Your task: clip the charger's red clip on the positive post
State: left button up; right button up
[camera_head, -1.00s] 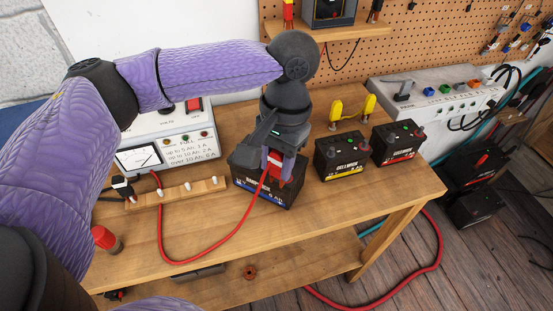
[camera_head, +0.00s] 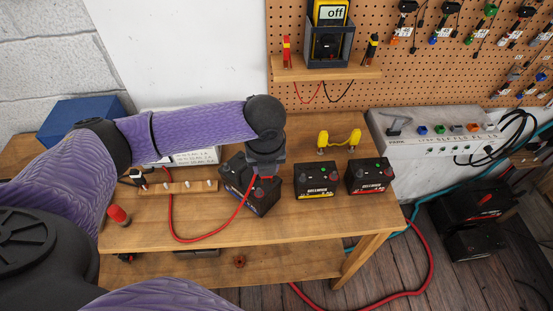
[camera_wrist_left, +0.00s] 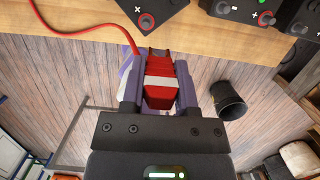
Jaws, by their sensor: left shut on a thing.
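My left gripper (camera_head: 264,176) is above the front of the leftmost black battery (camera_head: 250,198), which sits turned at an angle on the bench. It is shut on the charger's red clip (camera_wrist_left: 160,85), whose red cable (camera_wrist_left: 95,30) runs off to the left. In the left wrist view, the red-ringed post (camera_wrist_left: 147,20) beside a plus mark lies beyond the clip, with a visible gap between them in the picture. The arm hides much of the charger (camera_head: 195,157) and part of the battery. My right gripper is not in view.
Two more black batteries (camera_head: 317,180) (camera_head: 370,175) stand to the right, with a yellow-handled tool (camera_head: 338,140) behind them. A wooden strip with pegs (camera_head: 180,187) and a red-capped item (camera_head: 118,214) are on the left. The bench's front right is clear.

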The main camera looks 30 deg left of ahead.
pick_arm(q)
jog(key=a+r+m+h+p, duration=0.1)
jog(key=a+m+p, duration=0.1)
jog(key=m, duration=0.2)
jog(key=m+b, duration=0.2)
jog(key=b, duration=0.4)
send_over(259, 188)
jog(key=f, duration=0.5)
jog(key=shift+s, duration=0.2)
jog(key=shift+f+b, duration=0.25)
jog(key=shift+b, duration=0.15)
jog(key=shift+r, duration=0.2)
jog(key=shift+w+r+p, duration=0.1)
jog(key=shift+r+p, duration=0.05)
jog(key=shift+p, duration=0.45)
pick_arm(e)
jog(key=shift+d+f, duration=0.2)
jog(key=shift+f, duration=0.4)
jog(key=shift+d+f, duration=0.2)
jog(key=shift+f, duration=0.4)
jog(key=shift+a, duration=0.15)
